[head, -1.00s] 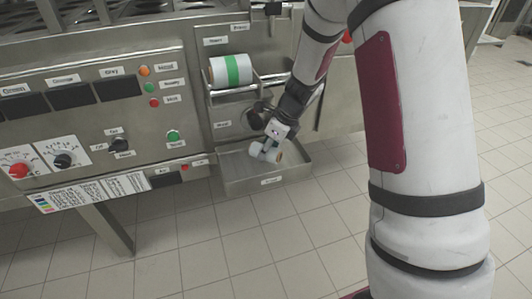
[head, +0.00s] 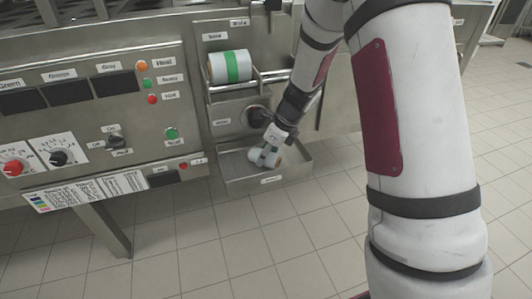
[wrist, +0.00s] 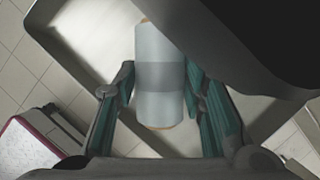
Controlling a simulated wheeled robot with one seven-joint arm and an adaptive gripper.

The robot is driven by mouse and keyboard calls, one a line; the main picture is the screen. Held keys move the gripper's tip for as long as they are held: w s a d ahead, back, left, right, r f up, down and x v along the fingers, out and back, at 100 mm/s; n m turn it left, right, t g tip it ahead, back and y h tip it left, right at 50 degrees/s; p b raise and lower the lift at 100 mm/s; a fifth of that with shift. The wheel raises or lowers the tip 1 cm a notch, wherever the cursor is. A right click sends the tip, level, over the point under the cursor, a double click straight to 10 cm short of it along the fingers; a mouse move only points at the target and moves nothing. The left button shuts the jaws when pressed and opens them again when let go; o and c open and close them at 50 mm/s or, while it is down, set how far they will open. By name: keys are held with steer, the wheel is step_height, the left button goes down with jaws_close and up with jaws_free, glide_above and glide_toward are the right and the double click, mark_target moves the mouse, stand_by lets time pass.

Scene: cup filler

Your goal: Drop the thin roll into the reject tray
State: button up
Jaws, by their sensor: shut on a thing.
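The thin roll (head: 267,157) is pale with a grey band, and it sits between the fingers of my gripper (head: 264,152) in the head view. The wrist view shows the roll (wrist: 160,75) lengthwise between the two green-padded fingers of my gripper (wrist: 162,100), which are shut on it. The steel reject tray (head: 240,182) is shallow and open-topped, on the front of the machine. The roll is over or within the tray; whether it touches the tray floor I cannot tell. The tray's walls (wrist: 75,62) surround the roll in the wrist view.
A thicker white roll with a green band (head: 231,66) rests on a holder above the tray. A dark round spindle (head: 257,116) sticks out between them, close to my wrist. A control panel with knobs (head: 115,142) is on the left. The tiled floor in front is clear.

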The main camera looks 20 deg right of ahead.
steer(key=o, duration=1.2)
